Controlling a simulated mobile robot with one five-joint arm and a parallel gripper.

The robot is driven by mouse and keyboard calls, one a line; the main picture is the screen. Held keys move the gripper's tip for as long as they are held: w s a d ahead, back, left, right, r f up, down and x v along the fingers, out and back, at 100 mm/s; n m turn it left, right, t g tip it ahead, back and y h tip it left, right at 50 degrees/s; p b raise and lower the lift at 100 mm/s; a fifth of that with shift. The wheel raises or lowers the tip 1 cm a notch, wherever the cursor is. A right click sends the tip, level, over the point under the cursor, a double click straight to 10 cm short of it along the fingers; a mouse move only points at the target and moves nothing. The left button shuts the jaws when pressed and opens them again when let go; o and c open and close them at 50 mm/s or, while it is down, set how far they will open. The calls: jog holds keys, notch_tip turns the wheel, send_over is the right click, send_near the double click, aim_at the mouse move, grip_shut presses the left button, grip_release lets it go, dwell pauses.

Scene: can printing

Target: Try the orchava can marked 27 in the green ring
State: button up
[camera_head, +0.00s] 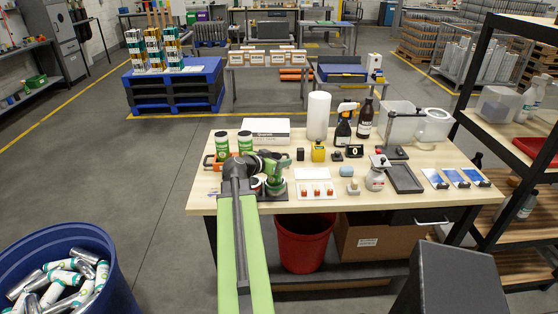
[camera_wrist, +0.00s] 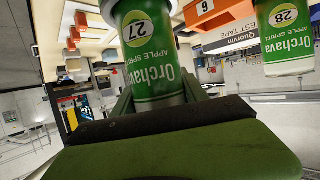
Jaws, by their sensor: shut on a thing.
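A green and white Orchava can marked 27 (camera_wrist: 140,50) fills the upper middle of the wrist view. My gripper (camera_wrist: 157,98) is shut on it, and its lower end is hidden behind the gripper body. The can's far end is cut off by the picture's top edge. A second Orchava can, marked 28 (camera_wrist: 288,42), stands apart to the right in the wrist view. In the head view two green and white cans (camera_head: 222,146) (camera_head: 245,143) show at the table's left, beside my arm. I cannot make out the green ring for certain.
An orange piece marked 6 (camera_wrist: 205,8) and a white label-tape box (camera_wrist: 238,38) lie beyond the can. The table (camera_head: 325,203) also carries bottles, a white cylinder (camera_head: 318,116) and small tools. A blue bin (camera_head: 105,245) of cans stands at front left.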

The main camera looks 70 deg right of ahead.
jog(key=o, duration=1.4)
